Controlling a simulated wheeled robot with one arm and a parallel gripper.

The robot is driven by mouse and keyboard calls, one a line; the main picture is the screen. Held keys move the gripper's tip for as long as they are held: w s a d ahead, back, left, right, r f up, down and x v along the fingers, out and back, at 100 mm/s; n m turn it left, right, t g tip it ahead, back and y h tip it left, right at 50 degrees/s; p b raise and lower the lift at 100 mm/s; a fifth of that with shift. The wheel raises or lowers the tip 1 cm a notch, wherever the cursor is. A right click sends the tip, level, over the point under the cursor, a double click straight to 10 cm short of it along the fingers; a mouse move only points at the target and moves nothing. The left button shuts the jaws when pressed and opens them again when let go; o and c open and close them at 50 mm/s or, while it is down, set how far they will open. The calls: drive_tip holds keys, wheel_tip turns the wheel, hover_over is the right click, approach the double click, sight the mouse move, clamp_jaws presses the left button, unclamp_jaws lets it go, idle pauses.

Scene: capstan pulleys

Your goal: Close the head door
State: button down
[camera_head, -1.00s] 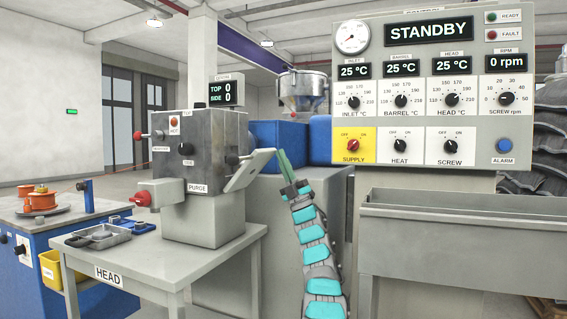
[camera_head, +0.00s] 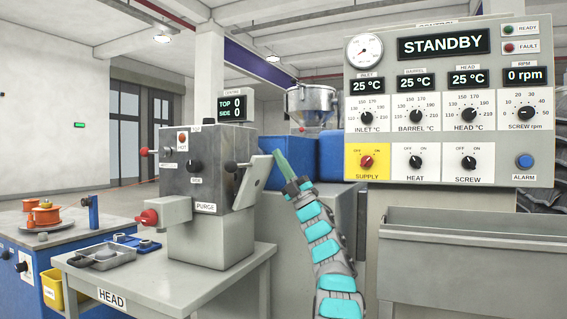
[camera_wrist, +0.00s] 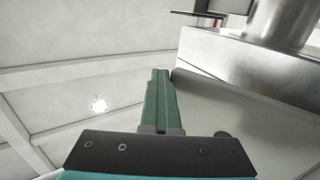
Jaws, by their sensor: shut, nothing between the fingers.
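The grey extruder head (camera_head: 195,175) stands on a pedestal on the table marked HEAD. Its door (camera_head: 254,182) is a pale plate swung out from the head's right side, standing open at a slant. My gripper (camera_head: 279,160) has green fingers, shut and empty, pointing up just right of the door's upper edge. I cannot tell if they touch. In the wrist view my shut fingers (camera_wrist: 160,100) stand close to the left edge of a pale plate, likely the door (camera_wrist: 225,118). The head's metal body (camera_wrist: 250,68) shows above it.
The control panel (camera_head: 455,115) reads STANDBY at right, above a grey trough (camera_head: 470,245). The HEAD table (camera_head: 190,285) carries a metal tray (camera_head: 105,257). A red handle (camera_head: 148,217) juts from the head's left. A blue bench (camera_head: 40,270) stands at far left.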

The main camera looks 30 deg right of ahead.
drive_tip(key=shift+w+a+r+g+h+p, duration=0.7)
drive_tip(key=shift+w+r+p, duration=0.25)
drive_tip(key=shift+p, duration=0.4)
drive_tip(key=shift+w+a+r+g+p, duration=0.1)
drive_tip(key=shift+w+a+g+p, duration=0.2)
drive_tip(key=shift+w+a+p, duration=0.3)
drive_tip(key=shift+w+a+r+p, duration=0.15)
drive_tip(key=shift+w+a+p, duration=0.3)
drive_tip(key=shift+w+p, duration=0.4)
drive_tip(key=shift+s, duration=0.2)
